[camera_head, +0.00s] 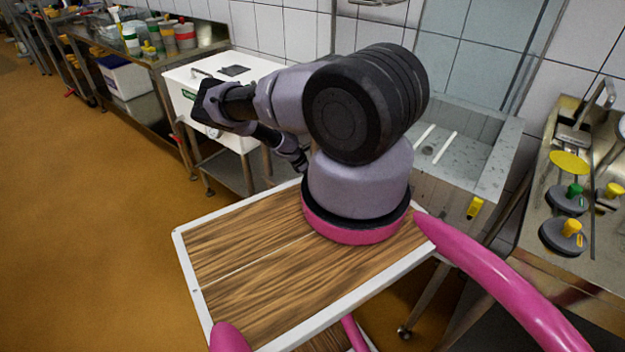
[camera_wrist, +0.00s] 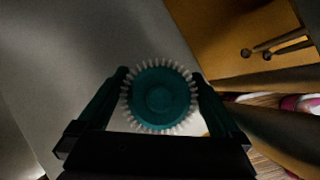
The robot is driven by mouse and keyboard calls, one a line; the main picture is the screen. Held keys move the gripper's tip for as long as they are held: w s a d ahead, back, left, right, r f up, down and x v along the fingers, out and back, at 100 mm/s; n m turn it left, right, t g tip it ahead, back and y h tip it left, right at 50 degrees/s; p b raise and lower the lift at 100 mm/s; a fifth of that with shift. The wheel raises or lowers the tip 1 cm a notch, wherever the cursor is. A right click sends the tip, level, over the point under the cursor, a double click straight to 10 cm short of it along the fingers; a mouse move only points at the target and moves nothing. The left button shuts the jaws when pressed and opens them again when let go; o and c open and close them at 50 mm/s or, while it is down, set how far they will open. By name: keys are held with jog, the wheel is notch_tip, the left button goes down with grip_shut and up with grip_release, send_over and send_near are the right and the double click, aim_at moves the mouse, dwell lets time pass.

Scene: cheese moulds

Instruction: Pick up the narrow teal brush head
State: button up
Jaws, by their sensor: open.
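A round teal brush head (camera_wrist: 158,94) with a ring of white bristles shows in the middle of the wrist view, seen end-on. My gripper (camera_wrist: 160,75) is open, with one dark finger on each side of the brush head. The fingertips are close to the bristles at left and right; I cannot tell if they touch. The brush head lies over a plain grey surface (camera_wrist: 110,35). In the head view, my arm hides the brush head, and I cannot make out the fingers.
A white vat (camera_head: 245,75) on a stand is behind my arm, against the tiled wall. A steel sink (camera_head: 480,160) stands to its right. A steel counter (camera_head: 590,255) at right holds discs with green and yellow knobs. Orange floor (camera_head: 90,210) is open at left.

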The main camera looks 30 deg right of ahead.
jog(key=shift+d+f, duration=0.15)
jog(key=shift+f, duration=0.1)
jog(key=c, duration=1.4)
jog(key=shift+r, duration=0.1)
